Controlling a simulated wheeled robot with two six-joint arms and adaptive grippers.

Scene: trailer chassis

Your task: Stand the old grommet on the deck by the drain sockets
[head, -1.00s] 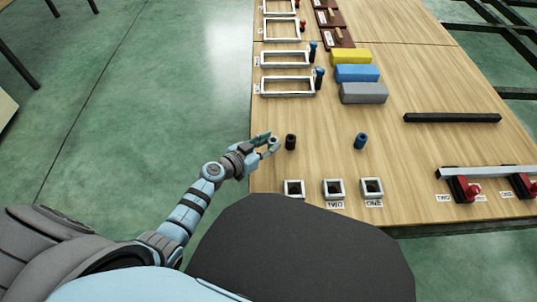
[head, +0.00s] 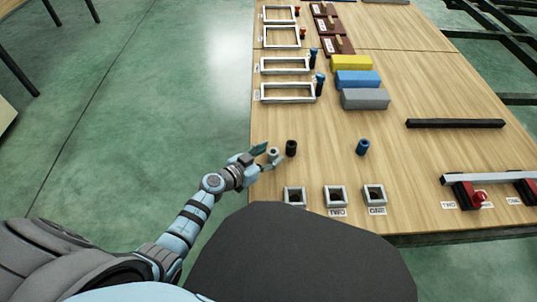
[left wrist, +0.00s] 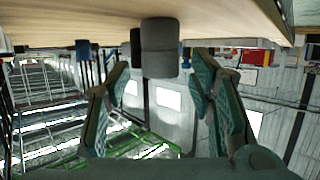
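A grey grommet (head: 273,153) stands on the deck near its left edge, just left of a black grommet (head: 291,148). My left gripper (head: 267,157) is open around the near side of the grey grommet, one finger to each side. In the left wrist view, which is upside down, the grey grommet (left wrist: 159,48) stands on the deck beyond the spread fingers, with a gap to each, and partly covers the black one (left wrist: 135,48). The drain sockets (head: 335,196) are white square frames at the near edge. My right gripper is not in view.
A blue grommet (head: 362,147) stands farther right. Grey (head: 365,99), blue and yellow blocks, white frames (head: 288,93) and a black bar (head: 455,123) lie farther back. A clamped metal bar (head: 490,178) is at right. The middle of the deck (head: 325,150) is clear.

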